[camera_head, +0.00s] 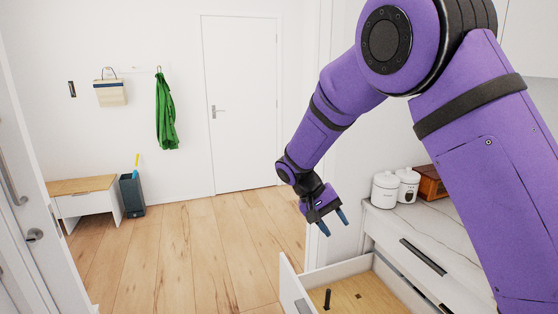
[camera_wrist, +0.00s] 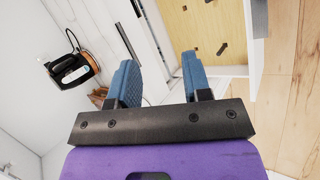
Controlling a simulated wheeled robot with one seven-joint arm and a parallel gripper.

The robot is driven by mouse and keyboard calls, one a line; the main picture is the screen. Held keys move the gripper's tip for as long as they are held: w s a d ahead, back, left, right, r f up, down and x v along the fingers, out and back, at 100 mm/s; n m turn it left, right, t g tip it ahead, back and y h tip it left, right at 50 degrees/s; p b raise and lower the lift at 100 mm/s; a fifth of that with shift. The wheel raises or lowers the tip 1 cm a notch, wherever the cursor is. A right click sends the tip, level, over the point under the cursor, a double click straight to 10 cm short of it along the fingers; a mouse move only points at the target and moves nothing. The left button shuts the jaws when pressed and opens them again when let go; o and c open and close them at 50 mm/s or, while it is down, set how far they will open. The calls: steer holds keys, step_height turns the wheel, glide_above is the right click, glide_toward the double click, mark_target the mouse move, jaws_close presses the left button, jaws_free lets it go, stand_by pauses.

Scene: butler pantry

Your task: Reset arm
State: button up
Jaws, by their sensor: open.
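My purple arm reaches in from the right in the head view. My gripper (camera_head: 333,222) is in the air above the open drawer (camera_head: 292,287), near its back left side. The blue fingers are apart with nothing between them. In the wrist view my gripper (camera_wrist: 160,82) also shows open and empty. The drawer's wooden bottom (camera_wrist: 222,25) shows past the fingers there. A small dark upright object (camera_head: 327,298) is in the drawer; I cannot tell what it is.
Two white canisters (camera_head: 385,190) and a wooden box (camera_head: 432,183) stand on the marble counter (camera_head: 400,222). A black appliance (camera_wrist: 72,66) shows in the wrist view. A bench (camera_head: 85,195) is far left. The wooden floor (camera_head: 190,245) is clear.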

steer(key=s+d+r+t+y, duration=0.1)
steer(key=s+d+r+y, duration=0.2)
steer(key=s+d+r, duration=0.4)
steer(key=s+d+r+t+y, duration=0.2)
steer(key=s+d+r, duration=0.35)
steer(key=r, duration=0.45)
steer(key=s+d+r+t+y, duration=0.1)
steer(key=s+d+t, duration=0.1)
steer(key=s, duration=0.7)
steer(key=s+d+r+t+y, duration=0.1)
steer(key=s+d+r+t, duration=0.1)
steer(key=s, duration=0.7)
steer(key=shift+s, duration=0.15)
